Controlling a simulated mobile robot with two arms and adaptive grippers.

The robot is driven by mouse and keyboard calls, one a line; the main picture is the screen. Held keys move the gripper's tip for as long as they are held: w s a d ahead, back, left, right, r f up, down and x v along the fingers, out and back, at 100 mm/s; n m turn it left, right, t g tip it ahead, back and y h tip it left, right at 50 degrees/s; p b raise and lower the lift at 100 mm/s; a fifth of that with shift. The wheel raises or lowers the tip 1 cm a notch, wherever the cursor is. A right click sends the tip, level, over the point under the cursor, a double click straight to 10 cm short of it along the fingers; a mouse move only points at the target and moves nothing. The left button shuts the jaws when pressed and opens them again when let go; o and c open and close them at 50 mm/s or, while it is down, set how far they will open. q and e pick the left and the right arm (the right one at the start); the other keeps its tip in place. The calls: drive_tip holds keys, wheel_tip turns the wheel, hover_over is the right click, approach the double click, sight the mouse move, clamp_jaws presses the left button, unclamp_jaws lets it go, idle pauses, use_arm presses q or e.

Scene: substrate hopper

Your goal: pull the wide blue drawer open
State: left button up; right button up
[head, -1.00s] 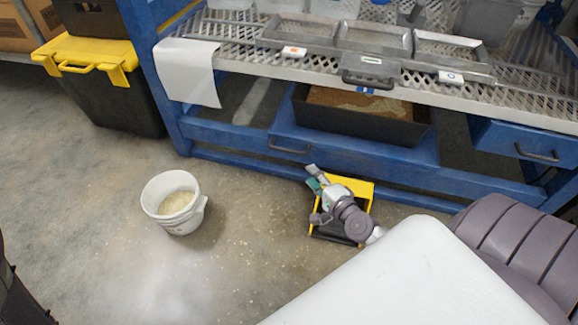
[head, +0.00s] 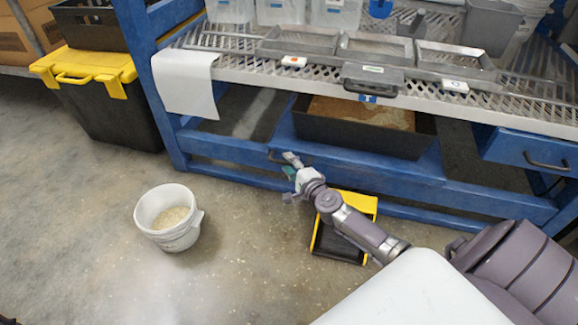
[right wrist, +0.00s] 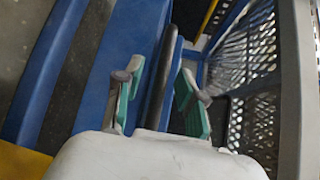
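In the right wrist view, the dark handle bar (right wrist: 161,82) runs between the teal finger pads of my right gripper (right wrist: 163,95). The fingers stand apart, with visible gaps to the bar. The blue drawer front (right wrist: 112,65) lies to the left there. My left gripper is not in view.
A black tray of brown substrate (head: 355,137) sits just above the drawer front. A yellow-and-black open bin (head: 337,243) stands on the floor beneath my right arm. A white bucket (head: 148,216) stands left on clear floor. A smaller blue drawer (head: 515,148) is at right.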

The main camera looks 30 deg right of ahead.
drive_tip(key=shift+w, duration=0.35)
clamp_jaws()
